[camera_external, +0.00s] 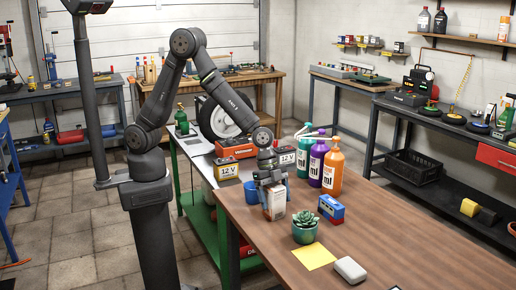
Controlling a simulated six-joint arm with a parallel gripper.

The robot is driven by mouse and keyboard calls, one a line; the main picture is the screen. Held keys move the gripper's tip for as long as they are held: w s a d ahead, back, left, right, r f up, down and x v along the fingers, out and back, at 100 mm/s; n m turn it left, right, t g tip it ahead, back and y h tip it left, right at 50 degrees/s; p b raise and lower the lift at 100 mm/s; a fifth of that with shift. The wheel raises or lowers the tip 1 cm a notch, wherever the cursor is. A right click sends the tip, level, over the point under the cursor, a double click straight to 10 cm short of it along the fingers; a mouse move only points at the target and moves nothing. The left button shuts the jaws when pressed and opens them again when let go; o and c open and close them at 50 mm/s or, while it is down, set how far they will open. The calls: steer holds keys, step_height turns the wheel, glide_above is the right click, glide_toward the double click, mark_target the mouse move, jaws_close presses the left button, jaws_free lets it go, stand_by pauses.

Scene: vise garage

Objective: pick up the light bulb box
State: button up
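A small upright white box with an orange tint (275,204), which looks like the light bulb box, stands near the left edge of the brown wooden table (400,235). My gripper (272,190) points down over it, with its fingers around the box's upper part. I cannot tell whether the fingers touch the box or stand apart from it. The box's lower front shows, while its top is hidden by my gripper. The box appears to rest on the table.
A blue cup (251,192) stands just left of the box. A potted succulent (305,230) and a blue-and-red box (331,208) are close on the right. Purple (317,165) and orange (333,170) bottles stand behind. A yellow note (314,256) lies in front; the table's right side is clear.

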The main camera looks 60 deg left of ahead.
steer(key=c, duration=0.9)
